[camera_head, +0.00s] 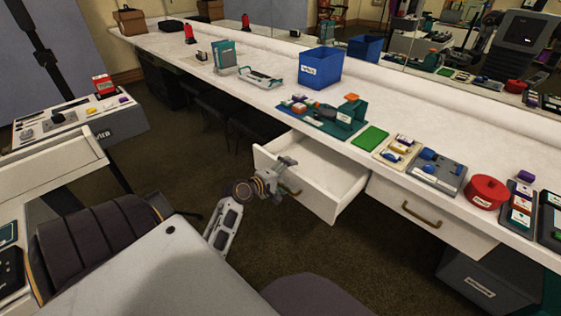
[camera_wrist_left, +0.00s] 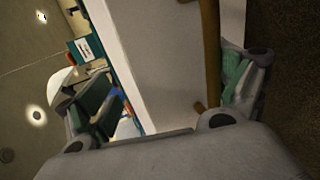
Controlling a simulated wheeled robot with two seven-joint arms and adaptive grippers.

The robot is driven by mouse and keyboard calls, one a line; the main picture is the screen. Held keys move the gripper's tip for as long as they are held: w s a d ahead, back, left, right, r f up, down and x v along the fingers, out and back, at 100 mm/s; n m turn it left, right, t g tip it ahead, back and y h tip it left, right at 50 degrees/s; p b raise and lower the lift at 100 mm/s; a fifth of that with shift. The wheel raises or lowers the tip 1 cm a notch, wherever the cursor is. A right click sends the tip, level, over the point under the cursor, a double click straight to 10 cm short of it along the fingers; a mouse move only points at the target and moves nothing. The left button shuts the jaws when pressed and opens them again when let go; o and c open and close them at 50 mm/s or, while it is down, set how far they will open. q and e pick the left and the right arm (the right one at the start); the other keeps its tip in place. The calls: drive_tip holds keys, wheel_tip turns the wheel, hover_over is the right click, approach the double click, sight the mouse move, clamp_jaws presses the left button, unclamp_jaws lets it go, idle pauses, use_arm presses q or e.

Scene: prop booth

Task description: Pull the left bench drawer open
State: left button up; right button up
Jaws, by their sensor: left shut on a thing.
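The left bench drawer (camera_head: 325,172) is white and stands pulled out from under the long bench, its inside showing. My left gripper (camera_head: 279,173) is at the drawer's front panel, shut on the drawer with its fingers well apart. In the left wrist view my left gripper (camera_wrist_left: 168,95) has the white drawer front (camera_wrist_left: 165,55) and its brass handle (camera_wrist_left: 210,50) between its fingers. The handle lies close to the right-hand finger. The exact contact is partly hidden. My right gripper is not in view.
The bench top (camera_head: 430,120) carries a blue bin (camera_head: 320,68), a green mat (camera_head: 370,137) and a red round pot (camera_head: 487,191). A shut drawer (camera_head: 425,212) is to the right. A padded chair (camera_head: 100,240) stands at left. Floor is clear before the drawer.

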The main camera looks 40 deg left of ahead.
use_arm(q)
drive_tip(key=shift+s+a+r, duration=0.15)
drive_tip(key=shift+r, duration=0.7)
drive_tip(key=shift+c, duration=0.6)
drive_tip(key=shift+f+p+v, duration=0.2)
drive_tip(key=shift+p+v, duration=0.5)
drive_tip(key=shift+v, duration=1.35)
drive_tip(key=shift+c, duration=0.4)
drive_tip(key=shift+s+r, duration=0.15)
drive_tip(key=shift+s, duration=0.2)
drive_tip(key=c, duration=0.3)
drive_tip(key=shift+s, duration=0.35)
drive_tip(key=c, duration=0.6)
drive_tip(key=shift+s+d, duration=0.2)
drive_tip(key=shift+s, duration=0.05)
drive_tip(key=shift+c, duration=0.7)
drive_tip(key=f+v, duration=0.1)
drive_tip(key=v, duration=0.8)
drive_tip(key=shift+s+f, duration=0.2)
drive_tip(key=shift+s, duration=0.2)
